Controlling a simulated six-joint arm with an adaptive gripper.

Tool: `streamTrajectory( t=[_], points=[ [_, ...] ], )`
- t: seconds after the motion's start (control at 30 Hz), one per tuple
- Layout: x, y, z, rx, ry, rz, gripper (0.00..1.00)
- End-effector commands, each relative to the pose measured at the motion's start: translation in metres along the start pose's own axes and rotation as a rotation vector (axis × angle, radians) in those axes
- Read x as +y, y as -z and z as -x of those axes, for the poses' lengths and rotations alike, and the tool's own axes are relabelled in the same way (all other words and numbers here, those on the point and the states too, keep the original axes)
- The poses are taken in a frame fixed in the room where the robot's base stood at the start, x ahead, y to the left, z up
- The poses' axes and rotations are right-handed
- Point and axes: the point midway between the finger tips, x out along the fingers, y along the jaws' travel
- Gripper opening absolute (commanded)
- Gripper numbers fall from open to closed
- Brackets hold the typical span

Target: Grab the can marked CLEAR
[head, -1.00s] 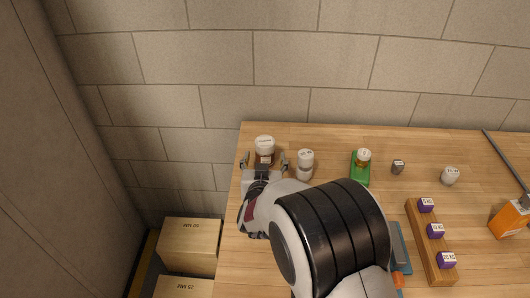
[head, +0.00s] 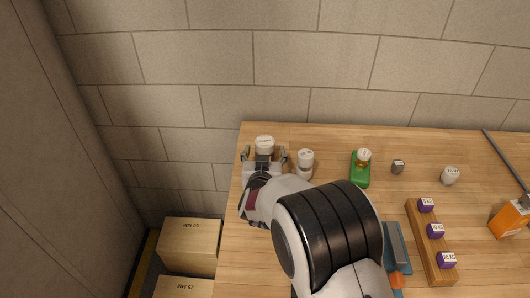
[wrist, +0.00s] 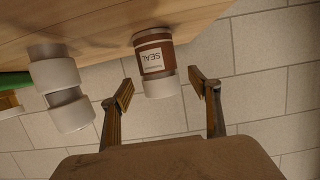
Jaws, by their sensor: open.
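A can with a white lid and a brown band (wrist: 155,55) stands near the table's back left corner; its label, upside down in the wrist view, reads SEAL. In the head view its white lid (head: 264,142) shows and my gripper hides most of its body. My gripper (head: 265,153) is open, with a finger to each side of this can; it also shows in the wrist view (wrist: 160,82). A second can, white and grey (head: 305,160), stands just right of the gripper. It also shows in the wrist view (wrist: 62,90). I cannot read CLEAR on any can.
A green item with a white-capped top (head: 361,170), a small dark block (head: 397,167) and a white-topped item (head: 450,175) stand farther right. A wooden rack (head: 431,245) holds purple blocks. The brick wall (head: 310,70) is close behind the table.

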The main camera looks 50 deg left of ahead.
Motion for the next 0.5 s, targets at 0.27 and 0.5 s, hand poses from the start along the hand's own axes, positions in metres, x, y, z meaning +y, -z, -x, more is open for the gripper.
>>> streamTrajectory(
  t=[0.27,0.5],
  points=[
    [0.001,0.003,-0.022,0.001,-0.002,-0.001,0.62],
    [0.001,0.003,-0.03,-0.001,-0.002,0.0,0.62]
  ],
)
